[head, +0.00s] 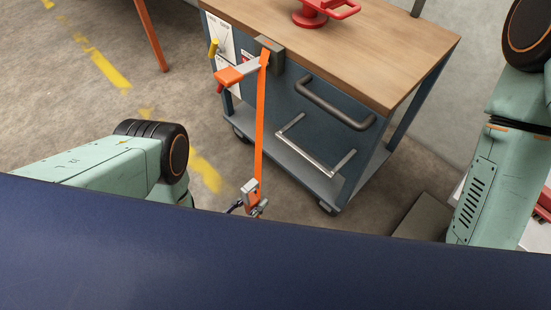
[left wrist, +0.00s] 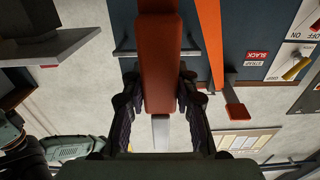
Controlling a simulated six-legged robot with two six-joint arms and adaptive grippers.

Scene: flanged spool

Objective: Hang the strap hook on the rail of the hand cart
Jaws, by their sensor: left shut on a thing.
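The hand cart (head: 290,82) stands ahead, with a wooden top and blue-grey front. A thick dark rail (head: 335,103) is on its front, with a thinner silver bar (head: 305,150) below. An orange strap (head: 260,130) runs down from the cart's upper left corner to the grey and orange strap hook (head: 250,190), apart from both bars. My left gripper (head: 240,206) is mostly hidden behind my navy body. In the left wrist view its fingers (left wrist: 160,100) are shut on the strap hook's orange-red body (left wrist: 158,65), with a silver end. My right gripper is not in view.
A lever with an orange grip (head: 228,76), a yellow handle (head: 213,48) and labels sit at the cart's left side. A red flanged spool (head: 312,14) stands on top. Concrete floor with yellow marks (head: 105,68) lies clear at left.

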